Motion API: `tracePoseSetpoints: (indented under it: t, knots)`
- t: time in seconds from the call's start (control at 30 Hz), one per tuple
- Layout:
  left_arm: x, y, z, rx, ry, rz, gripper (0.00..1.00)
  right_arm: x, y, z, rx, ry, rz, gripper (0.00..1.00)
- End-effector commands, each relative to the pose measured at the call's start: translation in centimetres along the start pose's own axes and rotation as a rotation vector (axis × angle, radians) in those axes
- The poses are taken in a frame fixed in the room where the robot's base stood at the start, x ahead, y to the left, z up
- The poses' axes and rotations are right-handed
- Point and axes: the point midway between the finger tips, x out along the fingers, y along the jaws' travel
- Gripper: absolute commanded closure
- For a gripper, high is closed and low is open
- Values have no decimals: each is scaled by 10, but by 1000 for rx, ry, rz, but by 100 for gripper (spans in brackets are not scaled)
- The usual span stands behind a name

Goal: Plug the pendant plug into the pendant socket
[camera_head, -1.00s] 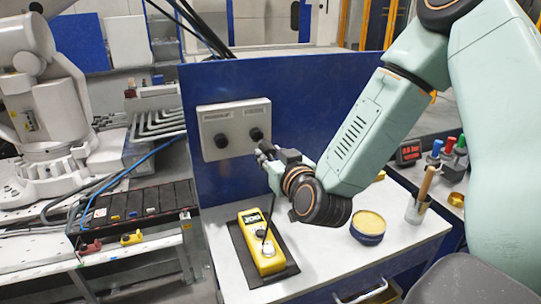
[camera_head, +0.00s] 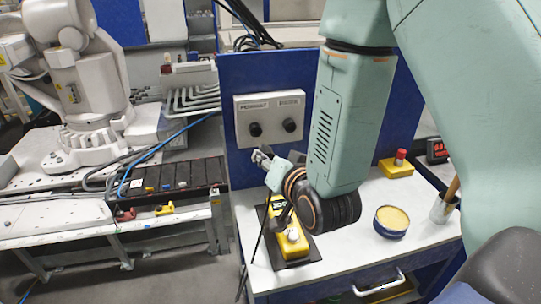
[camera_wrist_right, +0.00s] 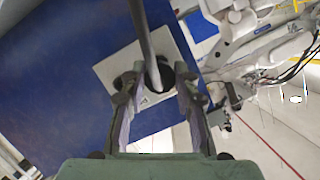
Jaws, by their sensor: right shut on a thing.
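The grey socket panel (camera_head: 270,108) is on the blue wall in the head view, with two dark round sockets, a left one (camera_head: 255,129) and a right one (camera_head: 289,125). Small labels above them are hard to read. My right gripper (camera_head: 260,156) is just below the left socket, apart from the panel. In the wrist view its fingers (camera_wrist_right: 158,88) close around a dark round plug (camera_wrist_right: 160,76) with a thick grey cable (camera_wrist_right: 143,30). The plug's front is hidden. The yellow pendant (camera_head: 288,232) lies on a black mat, partly behind my arm. My left gripper is out of view.
A tin (camera_head: 391,221) and a cup with a wooden-handled tool (camera_head: 444,206) stand on the white bench (camera_head: 350,245) to the right. A yellow box with a red knob (camera_head: 397,164) is behind them. A thin dark cable hangs over the bench's left edge.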

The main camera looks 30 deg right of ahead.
Motion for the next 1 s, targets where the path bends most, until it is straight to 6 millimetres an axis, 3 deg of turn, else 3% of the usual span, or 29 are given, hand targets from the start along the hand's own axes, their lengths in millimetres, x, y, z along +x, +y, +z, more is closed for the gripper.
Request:
tracePoseSetpoints:
  t: [0.47,1.0]
  knots:
    - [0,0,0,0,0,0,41,3,0,-2,25,-5,-3,100]
    - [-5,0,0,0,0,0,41,43,0,-15,24,-6,-4,100]
